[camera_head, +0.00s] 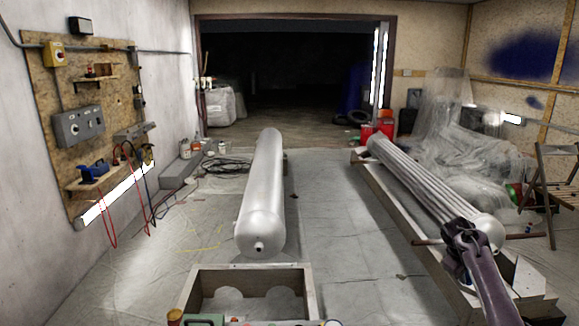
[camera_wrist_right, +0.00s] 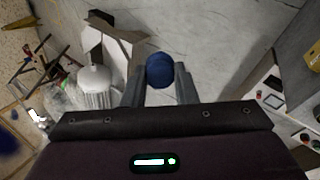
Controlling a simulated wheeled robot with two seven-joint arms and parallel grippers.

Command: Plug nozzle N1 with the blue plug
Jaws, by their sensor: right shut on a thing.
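My right gripper (camera_head: 460,229) reaches in from the lower right, in front of the near end of the ribbed bundle. In the right wrist view its two fingers (camera_wrist_right: 160,88) are shut on the blue plug (camera_wrist_right: 160,70), a round blue piece at the fingertips. No N1 label is readable. My left gripper is not in view.
The ribbed bundle (camera_head: 425,185) lies on a long wooden cradle (camera_head: 398,220) at right, with brown rods beside its near end. An open wooden box (camera_head: 250,270) stands before the vessel. A stool (camera_head: 553,190) stands far right. Sheeted floor (camera_head: 335,215) between vessel and cradle is clear.

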